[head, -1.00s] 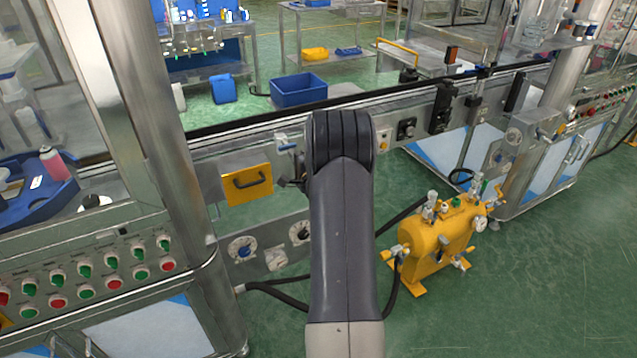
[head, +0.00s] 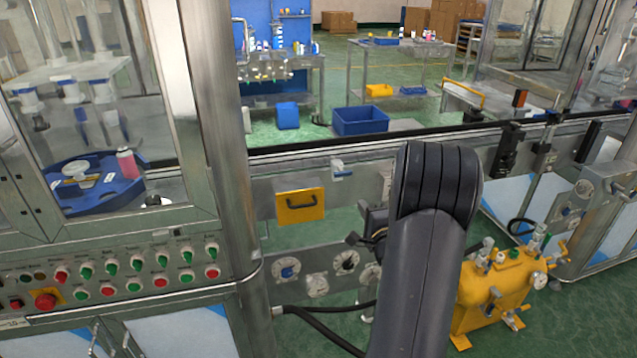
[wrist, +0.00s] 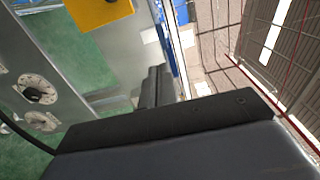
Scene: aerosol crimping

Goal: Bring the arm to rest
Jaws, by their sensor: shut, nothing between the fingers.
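My gripper (wrist: 153,86) shows in the wrist view as dark fingers just past the black bracket. The fingers are together, with nothing between them. In the head view my dark grey arm rises from the bottom edge, right of centre, and bends at the top. Its rounded joint hides most of the gripper; only a small dark part shows at its left, in front of the machine frame. No object is held.
The steel machine frame with a yellow drawer panel (head: 300,205) and dials (head: 287,268) is behind my arm. A yellow tank (head: 497,293) stands on the floor at right. A control panel (head: 125,275) is at left. A blue bin (head: 360,121) lies beyond the frame.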

